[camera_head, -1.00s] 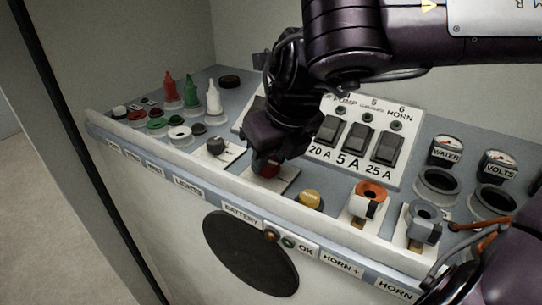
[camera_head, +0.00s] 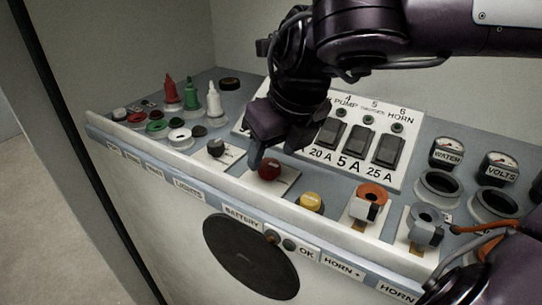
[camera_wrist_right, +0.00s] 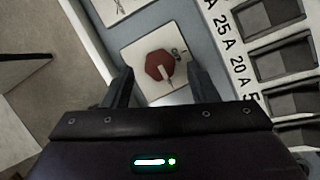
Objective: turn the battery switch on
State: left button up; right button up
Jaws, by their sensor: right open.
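The battery switch is a red knob (camera_head: 269,169) on a white plate (camera_head: 285,181), above the BATTERY label (camera_head: 241,218) on the front edge. In the right wrist view the red knob (camera_wrist_right: 158,65) has a pale pointer mark, and its plate carries small lettering that I cannot read clearly. My right gripper (camera_head: 258,160) is open, just above and behind the knob in the head view. In the wrist view the two fingers of my right gripper (camera_wrist_right: 161,84) stand apart, with the knob ahead between their lines and nothing held. My left gripper is not in view.
A dark knob (camera_head: 216,147) is to the left and a yellow button (camera_head: 311,202) to the right. Breaker switches (camera_head: 357,140) stand behind. Upright red, green and white bottle-like pieces (camera_head: 191,92) are at the far left. Orange (camera_head: 371,192) and grey (camera_head: 425,228) fittings are at the right.

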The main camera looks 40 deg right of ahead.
jog(key=shift+v, duration=2.65)
